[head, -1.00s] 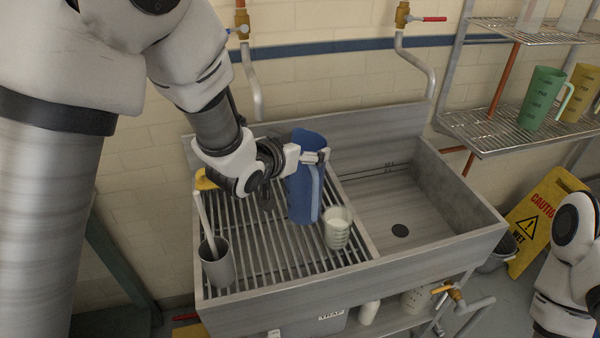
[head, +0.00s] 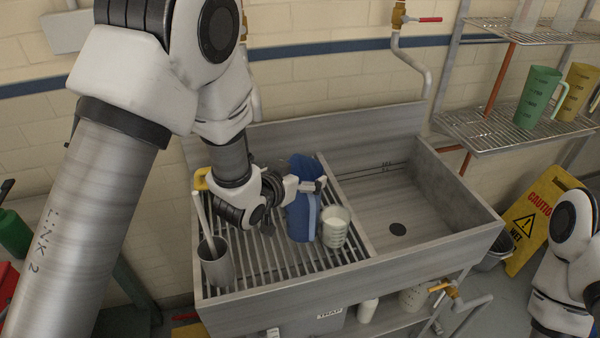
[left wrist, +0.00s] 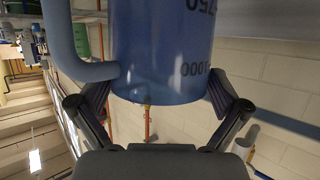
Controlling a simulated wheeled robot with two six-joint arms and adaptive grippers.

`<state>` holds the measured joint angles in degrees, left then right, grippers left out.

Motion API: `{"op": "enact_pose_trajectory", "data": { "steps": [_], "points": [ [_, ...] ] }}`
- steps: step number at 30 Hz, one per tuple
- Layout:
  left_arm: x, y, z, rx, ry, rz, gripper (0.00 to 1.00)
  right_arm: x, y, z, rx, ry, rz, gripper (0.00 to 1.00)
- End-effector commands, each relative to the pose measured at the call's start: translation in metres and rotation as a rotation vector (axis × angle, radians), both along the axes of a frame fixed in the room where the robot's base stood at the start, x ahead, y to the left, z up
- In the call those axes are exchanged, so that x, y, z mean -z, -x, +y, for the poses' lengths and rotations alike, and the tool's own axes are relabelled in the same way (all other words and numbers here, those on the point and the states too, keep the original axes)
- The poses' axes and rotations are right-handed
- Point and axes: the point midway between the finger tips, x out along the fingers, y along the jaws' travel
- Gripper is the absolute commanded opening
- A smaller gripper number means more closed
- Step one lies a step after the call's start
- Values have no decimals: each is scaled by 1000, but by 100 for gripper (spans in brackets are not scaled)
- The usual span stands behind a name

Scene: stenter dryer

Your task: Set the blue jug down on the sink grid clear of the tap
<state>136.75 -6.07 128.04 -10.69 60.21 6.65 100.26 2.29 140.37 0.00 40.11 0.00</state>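The blue jug (head: 300,222) is upright over the left, slatted half of the sink, the sink grid (head: 262,270). My left gripper (head: 308,186) is shut on it from the left. In the left wrist view the jug (left wrist: 160,50) sits between the two fingers (left wrist: 158,106), its handle to the left. The jug's base is low, at or just above the slats; I cannot tell if it touches. The right tap (head: 400,18) with a red lever is on the wall, well apart from the jug. The left tap is mostly hidden behind my arm. My right gripper is out of view.
A pale beaker (head: 335,232) stands close to the jug's right side on the grid. A grey cup (head: 216,266) holding a brush stands at the grid's front left. The right basin (head: 400,205) is empty. Shelves hold a green jug (head: 537,98) and others.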

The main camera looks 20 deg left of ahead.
Motion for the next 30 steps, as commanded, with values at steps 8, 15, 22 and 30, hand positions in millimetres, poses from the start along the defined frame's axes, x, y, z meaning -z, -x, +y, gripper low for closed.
{"op": "enact_pose_trajectory", "data": {
  "steps": [8, 15, 22, 30],
  "points": [
    [-5, 0, 0, 0, 0, 0, 100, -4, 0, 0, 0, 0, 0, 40],
    [-16, 36, 9, -3, 2, 0, 100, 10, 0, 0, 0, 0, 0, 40],
    [-46, 77, 17, -1, 3, 8, 100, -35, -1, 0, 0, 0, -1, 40],
    [-55, 91, 20, 4, 3, 8, 100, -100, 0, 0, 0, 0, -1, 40]
  ]
}}
